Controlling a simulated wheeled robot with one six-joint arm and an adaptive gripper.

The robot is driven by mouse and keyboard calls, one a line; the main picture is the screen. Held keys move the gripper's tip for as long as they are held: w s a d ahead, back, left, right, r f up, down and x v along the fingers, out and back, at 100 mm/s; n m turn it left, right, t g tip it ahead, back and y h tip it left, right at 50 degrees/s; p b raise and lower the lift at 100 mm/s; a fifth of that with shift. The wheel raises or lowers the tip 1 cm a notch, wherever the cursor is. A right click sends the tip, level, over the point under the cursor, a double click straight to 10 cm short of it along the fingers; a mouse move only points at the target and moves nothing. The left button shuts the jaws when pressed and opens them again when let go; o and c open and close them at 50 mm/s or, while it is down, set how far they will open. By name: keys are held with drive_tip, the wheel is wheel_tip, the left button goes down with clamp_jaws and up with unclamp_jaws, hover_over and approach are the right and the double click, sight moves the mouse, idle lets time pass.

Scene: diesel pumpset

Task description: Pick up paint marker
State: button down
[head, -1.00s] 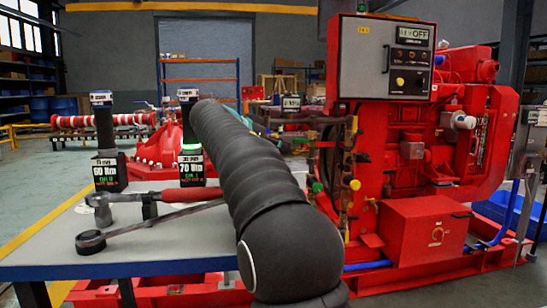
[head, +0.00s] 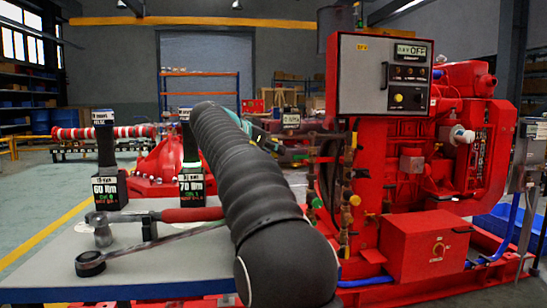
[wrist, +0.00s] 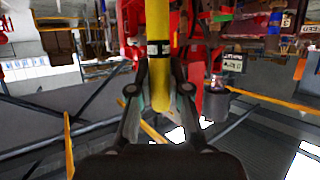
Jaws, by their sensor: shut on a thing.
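The paint marker (wrist: 158,28) is a yellow cylinder with a black-and-white band, seen upright in the middle of the wrist view. My gripper (wrist: 161,78) is shut on it, with one finger on each side. The marker extends past the fingertips to the top edge of the picture, and its rounded lower end shows between the fingers. In the head view my dark ribbed arm hides the gripper and the marker.
A table (head: 150,262) at the left holds a wrench (head: 130,252), a red-handled tool (head: 190,215), and two labelled black tools (head: 106,165) (head: 191,165). The red pumpset (head: 420,180) with its grey control panel (head: 385,75) stands at the right. Open floor lies at the far left.

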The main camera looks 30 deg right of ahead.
wheel_tip(320, 180, up, 14)
drive_tip(key=p, duration=0.7)
drive_tip(key=c, duration=1.8)
unclamp_jaws()
drive_tip(key=shift+r, duration=0.1)
drive_tip(key=shift+c, duration=0.2)
clamp_jaws()
